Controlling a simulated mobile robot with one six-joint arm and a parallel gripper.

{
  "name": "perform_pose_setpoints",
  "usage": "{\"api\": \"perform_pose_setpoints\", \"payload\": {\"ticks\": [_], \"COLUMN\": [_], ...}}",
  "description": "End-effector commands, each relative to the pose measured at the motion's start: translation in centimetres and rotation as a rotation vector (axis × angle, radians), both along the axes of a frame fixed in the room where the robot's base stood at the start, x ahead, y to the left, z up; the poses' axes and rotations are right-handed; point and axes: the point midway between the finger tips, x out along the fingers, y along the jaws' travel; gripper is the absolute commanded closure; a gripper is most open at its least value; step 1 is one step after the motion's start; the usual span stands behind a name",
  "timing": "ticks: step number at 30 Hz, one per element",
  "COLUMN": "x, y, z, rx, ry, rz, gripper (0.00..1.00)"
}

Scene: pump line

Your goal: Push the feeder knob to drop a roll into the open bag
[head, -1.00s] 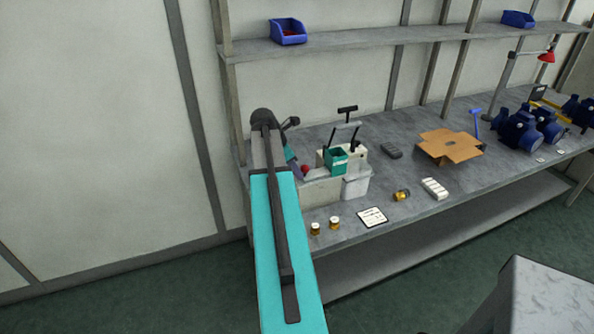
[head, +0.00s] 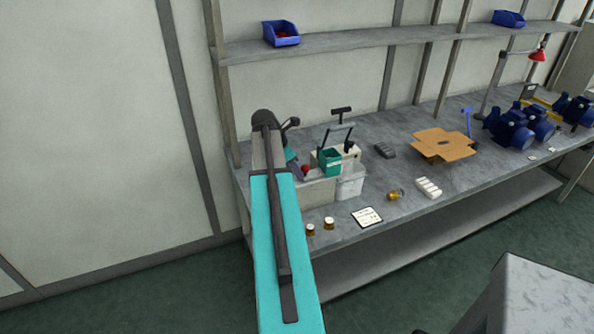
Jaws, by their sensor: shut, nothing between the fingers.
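The feeder station stands at the left end of the bench, with a pale block (head: 317,190), a small green bin (head: 329,163) and a dark handle above. The red knob (head: 306,168) is at its left side. A whitish open bag (head: 351,183) hangs at the front right of the station. My gripper (head: 298,171) is shut and empty, small and partly hidden beside my teal arm. Its tip is close to the red knob; I cannot tell whether they touch. No roll can be made out in the bag.
On the bench (head: 400,222) are two small amber jars (head: 328,224), a white card (head: 367,217), a brass fitting (head: 396,195), a white pack (head: 428,187), an open carton (head: 443,145) and blue pumps (head: 513,130). A grey block (head: 545,300) stands at the lower right.

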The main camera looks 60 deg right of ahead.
Motion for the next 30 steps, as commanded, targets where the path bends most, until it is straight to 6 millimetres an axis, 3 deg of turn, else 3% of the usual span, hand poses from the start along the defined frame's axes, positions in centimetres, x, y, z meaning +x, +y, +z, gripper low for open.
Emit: {"api": "perform_pose_setpoints", "payload": {"ticks": [30], "x": [-1.4], "y": [-1.9], "z": [0.1], "rx": [-0.001], "ry": [0.0], "rz": [0.0], "gripper": [1.0]}}
